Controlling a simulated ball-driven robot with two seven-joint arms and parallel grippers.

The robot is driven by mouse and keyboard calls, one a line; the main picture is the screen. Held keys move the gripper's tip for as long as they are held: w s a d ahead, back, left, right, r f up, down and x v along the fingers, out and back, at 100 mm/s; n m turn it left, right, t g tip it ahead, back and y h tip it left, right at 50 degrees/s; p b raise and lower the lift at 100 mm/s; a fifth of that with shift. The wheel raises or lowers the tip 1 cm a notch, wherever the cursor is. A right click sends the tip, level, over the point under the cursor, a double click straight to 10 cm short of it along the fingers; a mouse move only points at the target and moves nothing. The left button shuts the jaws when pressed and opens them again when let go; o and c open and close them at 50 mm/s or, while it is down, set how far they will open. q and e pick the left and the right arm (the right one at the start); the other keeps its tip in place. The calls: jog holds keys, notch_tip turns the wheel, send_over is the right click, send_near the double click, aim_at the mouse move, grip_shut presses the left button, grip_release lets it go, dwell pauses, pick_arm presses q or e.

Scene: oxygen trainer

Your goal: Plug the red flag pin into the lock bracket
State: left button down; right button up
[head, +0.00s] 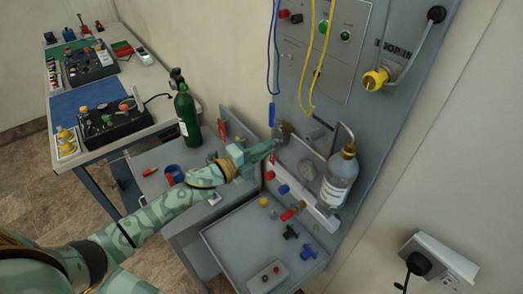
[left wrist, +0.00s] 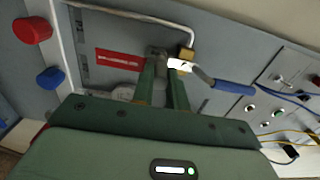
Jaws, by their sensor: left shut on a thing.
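My left gripper (head: 272,147) is close to the upright grey panel. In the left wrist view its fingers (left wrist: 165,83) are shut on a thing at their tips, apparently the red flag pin. The red flag (left wrist: 119,60), with white lettering, stretches left from the fingertips; a little red (head: 272,158) shows below them in the head view. The pin itself is hidden. A brass and metal fitting (left wrist: 183,63) is just beyond the fingertips, perhaps part of the lock bracket; I cannot tell whether the pin touches it. My right gripper is not in view.
A blue-handled plug (head: 271,115) hangs close to the gripper, and yellow leads (head: 324,55) hang above. A clear bottle (head: 339,178) stands right of it. A grey tray (head: 240,245) with coloured fittings lies below. A green bottle (head: 187,113) stands left.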

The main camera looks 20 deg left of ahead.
pick_arm(q)
jog(key=shift+w+d, duration=0.1)
jog(key=shift+w, duration=0.05)
jog(key=c, duration=1.3)
grip_release()
jog(key=shift+w, duration=0.1)
jog(key=b+v, duration=0.1)
jog(key=v, duration=1.5)
jog(key=shift+b, duration=0.3)
